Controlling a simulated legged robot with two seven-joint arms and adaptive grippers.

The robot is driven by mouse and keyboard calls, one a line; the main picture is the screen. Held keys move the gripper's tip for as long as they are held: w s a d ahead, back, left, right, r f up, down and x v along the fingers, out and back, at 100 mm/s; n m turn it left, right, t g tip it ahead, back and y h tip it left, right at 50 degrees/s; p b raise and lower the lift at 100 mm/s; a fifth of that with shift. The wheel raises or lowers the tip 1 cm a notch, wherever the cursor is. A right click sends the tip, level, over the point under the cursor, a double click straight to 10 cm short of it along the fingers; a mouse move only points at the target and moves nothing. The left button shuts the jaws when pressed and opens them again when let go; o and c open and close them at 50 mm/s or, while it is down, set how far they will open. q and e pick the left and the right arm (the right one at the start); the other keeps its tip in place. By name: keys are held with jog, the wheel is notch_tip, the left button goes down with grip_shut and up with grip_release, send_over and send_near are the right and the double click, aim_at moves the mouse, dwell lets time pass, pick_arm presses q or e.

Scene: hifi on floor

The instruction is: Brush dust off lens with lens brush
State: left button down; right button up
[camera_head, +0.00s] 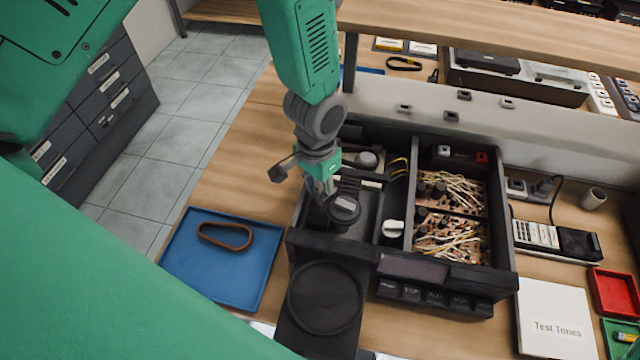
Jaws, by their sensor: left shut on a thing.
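An opened black hi-fi unit (499,230) lies on the wooden bench, its insides showing. Its tray (350,343) with a round recess sticks out at the front left. My left gripper (322,190) reaches down into the unit's left bay. It is shut on a small dark thing, mostly hidden by the fingers; I cannot tell whether it is the lens brush. A round black part (345,208) with a pale mark sits just right of the fingertips. I cannot make out the lens. My right gripper is not in view.
A blue mat (182,262) with a brown belt loop (225,236) lies left of the unit. To the right are a white Test Tones case (555,322), a red tray (612,291) and a corded device (578,243). A raised shelf (480,35) runs behind.

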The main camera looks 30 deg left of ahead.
pick_arm(q)
jog(key=shift+s+d, duration=0.15)
jog(key=shift+s, duration=0.55)
jog(key=shift+r+p, duration=0.25)
jog(key=shift+p, duration=0.3)
jog(key=shift+w, duration=0.1)
dwell(0.5)
jog(key=shift+f, duration=0.25)
dwell(1.0)
jog(key=shift+w+a, duration=0.25)
jog(key=shift+w, duration=0.65)
jog(key=shift+r+p, duration=0.2)
jog(key=shift+p, duration=0.25)
dwell(0.4)
jog(key=shift+r, duration=0.1)
notch_tip(320, 180, up, 3)
jog(key=p, duration=0.3)
jog(key=shift+r, duration=4.4)
